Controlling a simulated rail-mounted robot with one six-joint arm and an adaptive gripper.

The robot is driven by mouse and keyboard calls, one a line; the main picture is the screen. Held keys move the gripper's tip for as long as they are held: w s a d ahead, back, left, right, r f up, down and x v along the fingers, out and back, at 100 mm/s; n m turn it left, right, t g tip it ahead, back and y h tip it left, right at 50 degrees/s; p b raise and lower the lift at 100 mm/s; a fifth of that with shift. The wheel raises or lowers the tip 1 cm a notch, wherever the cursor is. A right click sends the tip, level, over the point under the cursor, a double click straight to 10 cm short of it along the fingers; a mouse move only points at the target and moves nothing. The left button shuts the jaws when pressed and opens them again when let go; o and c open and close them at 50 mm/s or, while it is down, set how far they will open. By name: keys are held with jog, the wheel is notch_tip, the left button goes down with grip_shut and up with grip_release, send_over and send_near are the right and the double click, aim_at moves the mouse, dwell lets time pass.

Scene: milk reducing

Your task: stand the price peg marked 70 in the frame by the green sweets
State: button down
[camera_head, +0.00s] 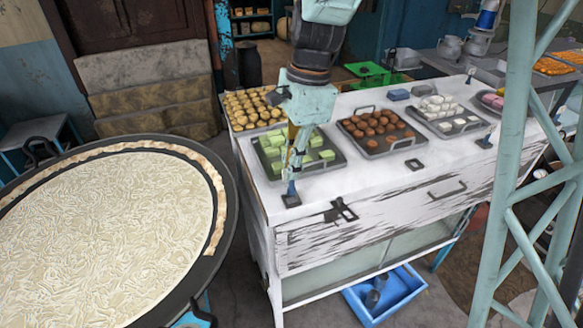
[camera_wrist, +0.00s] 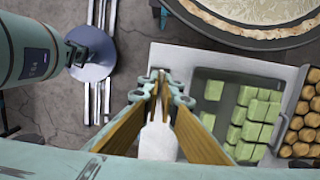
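The tray of green sweets (camera_head: 322,170) lies on the left part of the white table; it fills the right middle of the wrist view (camera_wrist: 215,80). A small dark frame (camera_head: 291,201) is on the table in front of that tray. My gripper (camera_head: 291,177) points down just above this frame. In the wrist view its tan fingers converge almost together (camera_wrist: 160,77). A small blue peg (camera_head: 291,189) shows between the fingertips and the frame, roughly upright. I cannot read its number or tell whether its foot is fully inside the frame.
Trays of brown balls (camera_head: 381,133) and white sweets (camera_head: 447,117) stand to the right, with another dark frame (camera_head: 415,164). Golden sweets (camera_head: 250,109) lie behind. A dark cross-shaped piece (camera_head: 340,212) is at the front edge. A large round pan (camera_head: 100,230) is left of the table.

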jog(key=shift+f+b, duration=0.85)
jog(key=shift+f, duration=0.75)
jog(key=shift+f, duration=0.25)
jog(key=c, duration=3.4)
grip_release()
jog(key=o, duration=0.5)
jog(key=shift+o, duration=0.2)
jog(key=shift+r, duration=0.1)
jog(key=shift+w+d+r, duration=0.1)
jog(key=shift+d+r, duration=0.2)
jog(key=shift+r, duration=1.65)
jog(key=shift+w+d+r, duration=0.1)
jog(key=shift+d+r, duration=0.15)
jog(key=shift+r, duration=1.7)
jog(key=shift+w+d+r, duration=0.1)
jog(key=shift+d+r, duration=0.2)
jog(key=shift+r, duration=1.65)
jog(key=shift+s, duration=0.1)
